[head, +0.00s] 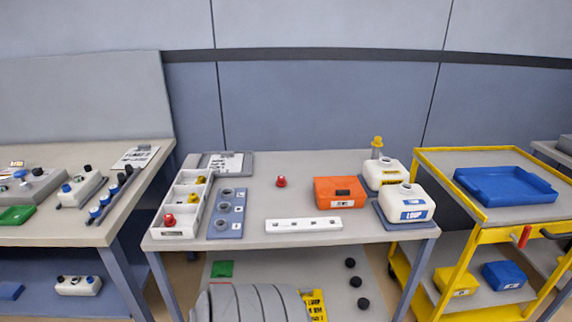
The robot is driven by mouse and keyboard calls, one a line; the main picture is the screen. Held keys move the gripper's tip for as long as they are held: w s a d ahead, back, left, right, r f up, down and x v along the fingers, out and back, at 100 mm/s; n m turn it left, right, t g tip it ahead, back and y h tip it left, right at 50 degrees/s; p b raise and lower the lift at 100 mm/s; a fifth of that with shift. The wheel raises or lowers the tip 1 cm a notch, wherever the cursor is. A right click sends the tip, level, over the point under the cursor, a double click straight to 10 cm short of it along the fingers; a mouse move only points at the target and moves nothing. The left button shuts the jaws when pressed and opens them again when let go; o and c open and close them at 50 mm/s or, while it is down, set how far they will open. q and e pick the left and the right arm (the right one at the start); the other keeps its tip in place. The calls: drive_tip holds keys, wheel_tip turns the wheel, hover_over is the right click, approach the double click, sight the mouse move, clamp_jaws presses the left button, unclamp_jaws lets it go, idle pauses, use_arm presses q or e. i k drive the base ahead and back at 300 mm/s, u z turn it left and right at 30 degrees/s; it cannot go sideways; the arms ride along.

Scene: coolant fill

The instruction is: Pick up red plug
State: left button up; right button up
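A small red plug (281,182) stands alone on the grey top of the middle table (262,205), left of an orange box. Another red plug-like piece (169,219) sits in the front compartment of a white divided tray (174,233) at the table's left edge. Yellow pieces sit in the tray's other compartments. Neither of my grippers shows in the head view, so nothing is seen touching either red piece.
A blue-grey plate with round holes (239,228) lies beside the tray. A white slotted bar (303,225) lies at the front. The orange box (340,192) and two white jugs (403,205) stand at the right. Tabletop around the lone plug is clear. A yellow cart (470,236) stands right.

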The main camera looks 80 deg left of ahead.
sight(281, 181)
drive_tip(key=u, duration=0.6)
drive_tip(key=i, duration=0.7)
drive_tip(key=u, duration=0.85)
